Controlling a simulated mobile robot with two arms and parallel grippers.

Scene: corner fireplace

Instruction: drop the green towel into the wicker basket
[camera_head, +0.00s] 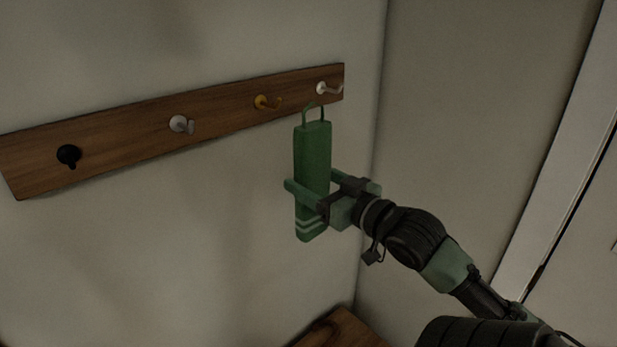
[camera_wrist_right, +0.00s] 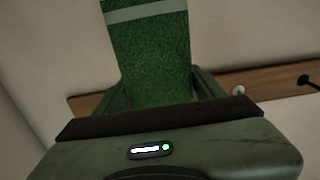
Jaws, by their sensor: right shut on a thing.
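The green towel (camera_head: 313,155) is a folded upright strip with a hanging loop at its top and pale stripes near its bottom. My right gripper (camera_head: 308,192) is shut on the towel at its lower half and holds it in front of the wall. The loop is just below the white hook at the right end of the rack; I cannot tell whether it touches the hook. In the right wrist view the towel (camera_wrist_right: 155,55) fills the middle between the fingers. The wicker basket is not in view. My left gripper is not in view.
A wooden hook rack (camera_head: 220,118) is fixed to the wall, with a black hook (camera_head: 68,155), a grey hook (camera_head: 181,124), a yellow hook (camera_head: 266,102) and a white hook (camera_head: 328,88). A wooden surface (camera_head: 340,330) shows at the bottom. A wall corner is right of the rack.

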